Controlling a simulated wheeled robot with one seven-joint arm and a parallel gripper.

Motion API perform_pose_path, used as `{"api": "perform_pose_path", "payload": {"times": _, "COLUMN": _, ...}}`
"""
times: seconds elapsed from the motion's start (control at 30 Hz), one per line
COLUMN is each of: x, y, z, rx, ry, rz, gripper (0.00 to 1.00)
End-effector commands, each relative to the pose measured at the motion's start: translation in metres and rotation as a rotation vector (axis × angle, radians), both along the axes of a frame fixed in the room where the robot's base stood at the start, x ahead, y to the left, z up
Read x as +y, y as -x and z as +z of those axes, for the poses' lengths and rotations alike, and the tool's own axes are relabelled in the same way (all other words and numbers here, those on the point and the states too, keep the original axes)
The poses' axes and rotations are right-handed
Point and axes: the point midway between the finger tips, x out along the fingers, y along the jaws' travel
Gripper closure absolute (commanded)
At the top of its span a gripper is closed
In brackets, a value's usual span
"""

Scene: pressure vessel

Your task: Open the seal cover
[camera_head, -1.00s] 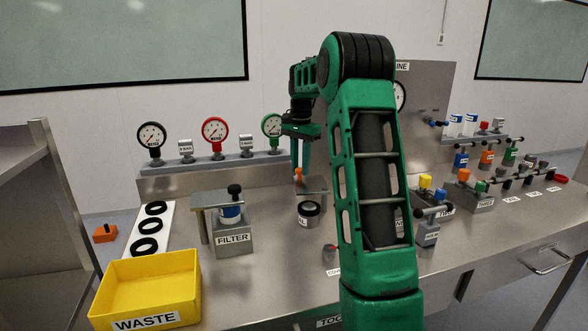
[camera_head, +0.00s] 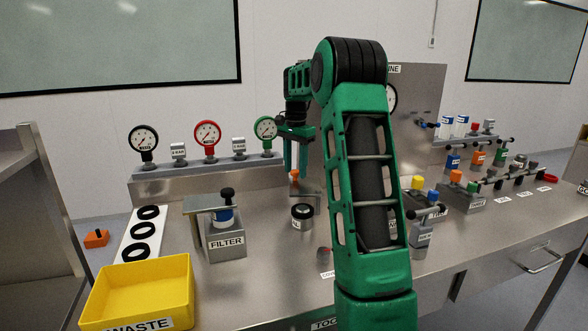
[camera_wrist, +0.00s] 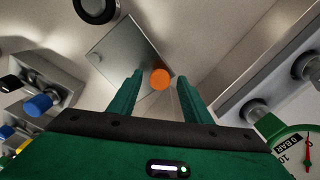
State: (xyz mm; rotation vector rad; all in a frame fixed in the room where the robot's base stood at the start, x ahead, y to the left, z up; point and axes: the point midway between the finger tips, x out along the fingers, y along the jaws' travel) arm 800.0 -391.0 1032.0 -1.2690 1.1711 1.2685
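The seal cover, a flat grey metal plate (camera_head: 308,190) with an orange knob (camera_head: 294,177), stands behind a black-topped cylinder (camera_head: 302,216) with a partly legible label. In the wrist view the plate (camera_wrist: 115,55) lies flat beyond my fingers, and the orange knob (camera_wrist: 160,78) appears between the two fingertips. My gripper (camera_head: 297,168) points down just above the knob in the head view. Its green fingers are apart and empty, as the wrist view shows (camera_wrist: 160,84). I cannot tell whether the fingertips are level with the knob. My arm hides part of the bench.
A gauge rack (camera_head: 210,165) stands close behind the gripper. A filter block (camera_head: 225,240) and yellow waste bin (camera_head: 145,290) are at the left. Valve blocks (camera_head: 465,195) stand at the right.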

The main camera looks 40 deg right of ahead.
Motion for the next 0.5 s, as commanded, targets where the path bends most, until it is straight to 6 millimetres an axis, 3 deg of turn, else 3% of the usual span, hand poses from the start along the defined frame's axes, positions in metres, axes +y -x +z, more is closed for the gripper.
{"api": "perform_pose_path", "payload": {"times": 0.27, "x": 0.000, "y": 0.000, "z": 0.008, "rx": 0.000, "ry": 0.001, "rz": -0.001, "gripper": 0.55}}
{"api": "perform_pose_path", "payload": {"times": 0.5, "x": 0.000, "y": -0.001, "z": 0.048, "rx": -0.002, "ry": 0.003, "rz": 0.001, "gripper": 0.55}}
